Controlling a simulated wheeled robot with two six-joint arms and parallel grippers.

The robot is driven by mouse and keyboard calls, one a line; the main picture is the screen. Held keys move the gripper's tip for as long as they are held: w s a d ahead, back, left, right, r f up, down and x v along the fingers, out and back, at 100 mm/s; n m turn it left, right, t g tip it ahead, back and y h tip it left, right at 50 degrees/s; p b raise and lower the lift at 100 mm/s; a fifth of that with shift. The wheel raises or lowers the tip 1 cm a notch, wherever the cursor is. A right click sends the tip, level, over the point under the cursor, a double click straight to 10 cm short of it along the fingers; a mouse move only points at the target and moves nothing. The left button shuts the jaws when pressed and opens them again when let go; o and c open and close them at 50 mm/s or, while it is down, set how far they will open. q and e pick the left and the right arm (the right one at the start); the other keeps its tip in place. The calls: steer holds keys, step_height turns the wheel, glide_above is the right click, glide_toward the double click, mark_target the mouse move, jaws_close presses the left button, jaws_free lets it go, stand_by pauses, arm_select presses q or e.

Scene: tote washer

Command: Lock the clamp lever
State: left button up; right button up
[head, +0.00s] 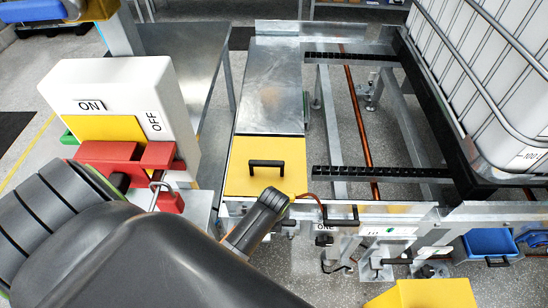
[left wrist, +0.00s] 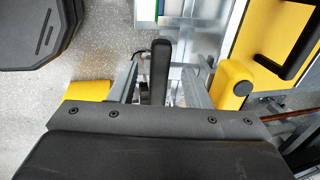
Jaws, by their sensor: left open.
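What looks like the clamp lever, an upright bar with a black grip (left wrist: 160,66), stands between the two grey fingers of my left gripper (left wrist: 160,75) in the left wrist view. The fingers are open, with a gap on each side of the grip. I cannot tell how deep the grip sits between them. The lever's lower part is hidden by the gripper body. My right gripper is not in view.
A yellow lid (head: 240,180) with a black handle (head: 267,164) lies close by. A yellow rounded block (left wrist: 235,82) is just right of the fingers. A white ON/OFF box (head: 170,85) with red parts (head: 110,152) stands left. A caged white tank (head: 500,60) stands right.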

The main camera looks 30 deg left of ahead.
arm_select(q)
steer(key=shift+x, duration=1.2)
steer(key=shift+f, duration=0.15)
